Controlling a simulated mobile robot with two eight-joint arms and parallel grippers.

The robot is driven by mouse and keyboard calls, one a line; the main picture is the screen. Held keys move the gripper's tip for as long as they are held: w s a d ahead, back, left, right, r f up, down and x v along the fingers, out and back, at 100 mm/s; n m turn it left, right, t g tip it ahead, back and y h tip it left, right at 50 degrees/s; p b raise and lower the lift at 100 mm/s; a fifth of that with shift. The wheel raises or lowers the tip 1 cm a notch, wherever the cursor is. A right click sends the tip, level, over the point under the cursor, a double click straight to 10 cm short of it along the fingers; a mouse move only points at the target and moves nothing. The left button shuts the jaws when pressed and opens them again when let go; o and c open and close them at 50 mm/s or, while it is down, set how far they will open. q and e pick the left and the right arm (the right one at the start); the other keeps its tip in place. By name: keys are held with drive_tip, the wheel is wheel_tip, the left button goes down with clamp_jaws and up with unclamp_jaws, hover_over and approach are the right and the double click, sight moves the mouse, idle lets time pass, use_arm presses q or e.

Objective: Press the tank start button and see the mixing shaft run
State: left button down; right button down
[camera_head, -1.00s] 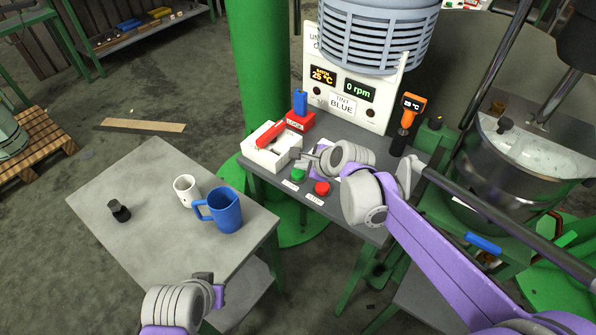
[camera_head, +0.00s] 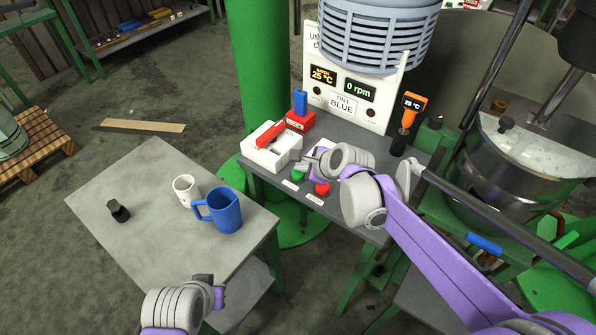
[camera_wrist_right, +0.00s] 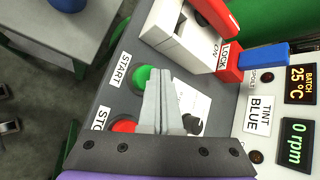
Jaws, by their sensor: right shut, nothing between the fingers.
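The green START button (camera_head: 298,174) sits on the grey console left of the red STOP button (camera_head: 322,188). My right gripper (camera_head: 306,164) is shut and empty, its fingertips just above or at the green button; I cannot tell if they touch. In the right wrist view the shut fingertips (camera_wrist_right: 160,78) overlap the edge of the green button (camera_wrist_right: 142,73). The panel display (camera_head: 360,90) reads 0 rpm. The steel tank (camera_head: 510,180) stands at right, with a shaft (camera_head: 560,97) above it. My left gripper (camera_head: 213,292) is low over the small table, its jaws unclear.
A white box with a red lever (camera_head: 272,150) and a red LOCK block with a blue top (camera_head: 300,120) stand close behind the buttons. An orange thermometer (camera_head: 413,106) stands right. A blue jug (camera_head: 225,210) and white mug (camera_head: 185,190) are on the small table (camera_head: 130,180).

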sight(302, 175)
drive_tip(key=shift+f+b, duration=0.6)
drive_tip(key=shift+f, duration=0.25)
idle(0.6)
drive_tip(key=shift+r, duration=0.1)
drive_tip(key=shift+r+p, duration=1)
drive_tip(key=shift+r, duration=0.2)
drive_tip(key=shift+r+p, duration=1.7)
drive_tip(key=shift+r, duration=0.85)
